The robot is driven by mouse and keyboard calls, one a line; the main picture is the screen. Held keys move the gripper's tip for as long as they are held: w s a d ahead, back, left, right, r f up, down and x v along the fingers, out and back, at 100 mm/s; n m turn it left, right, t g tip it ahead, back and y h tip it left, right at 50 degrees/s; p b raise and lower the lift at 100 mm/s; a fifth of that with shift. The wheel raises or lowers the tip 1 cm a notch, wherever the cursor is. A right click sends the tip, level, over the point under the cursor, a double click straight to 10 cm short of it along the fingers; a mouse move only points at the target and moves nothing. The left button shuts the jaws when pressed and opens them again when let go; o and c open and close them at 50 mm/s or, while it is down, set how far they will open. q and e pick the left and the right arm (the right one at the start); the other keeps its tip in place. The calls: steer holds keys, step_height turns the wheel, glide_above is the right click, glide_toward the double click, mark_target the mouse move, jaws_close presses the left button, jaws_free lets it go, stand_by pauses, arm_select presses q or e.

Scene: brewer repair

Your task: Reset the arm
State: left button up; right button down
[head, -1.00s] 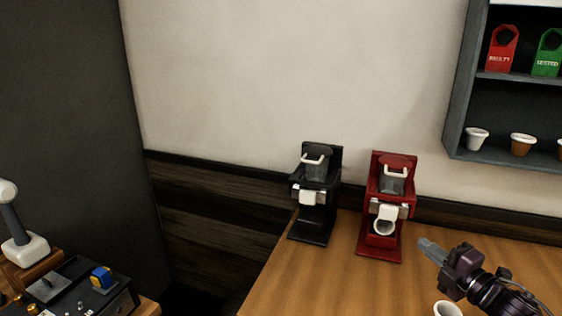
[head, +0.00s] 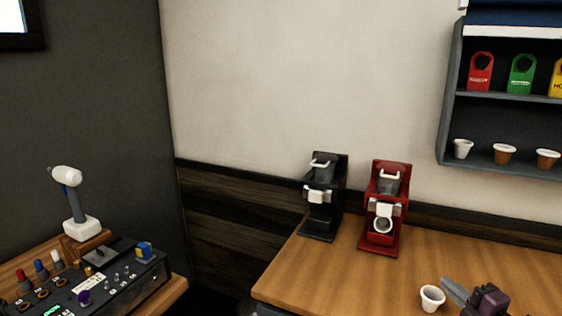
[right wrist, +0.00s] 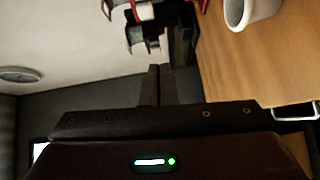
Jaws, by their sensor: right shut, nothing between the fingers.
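My right gripper (head: 458,291) is low at the right of the head view, just right of a white cup (head: 432,298) on the wooden table. Its fingers are shut and hold nothing. In the right wrist view the fingers (right wrist: 160,86) point toward the brewers, with the white cup (right wrist: 250,10) at the upper right. The black brewer (head: 322,198) and the red brewer (head: 386,210) stand at the table's back. My left gripper is not in view.
A wall shelf (head: 450,110) at the right holds red, green and yellow tags and several small cups. A control panel (head: 100,285) with knobs and a white-and-grey tool (head: 75,205) is at the left. The table between the brewers and the front edge (head: 310,265) is mostly clear.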

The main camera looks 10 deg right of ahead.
steer(key=s+a+f+m+g+h, duration=0.3)
steer(key=a+f+m, duration=0.15)
steer(key=f, duration=0.25)
steer(key=s+a+f+m+g+h, duration=0.2)
steer(key=s+a+f+m+g, duration=0.15)
steer(key=f+m, duration=0.3)
steer(key=s+a+f+m+g+y, duration=0.25)
steer(key=s+a+m+g, duration=0.4)
steer(key=s+a, duration=0.7)
step_height(320, 180, down, 31)
steer(key=s+a+g, duration=0.1)
steer(key=s+g, duration=0.1)
steer(key=s+d+f+g, duration=0.1)
steer(key=s+d+f, duration=0.2)
steer(key=s+f, duration=1.3)
steer(key=shift+s+d+f+n, duration=0.25)
steer(key=shift+s+n, duration=0.2)
steer(key=shift+s, duration=0.75)
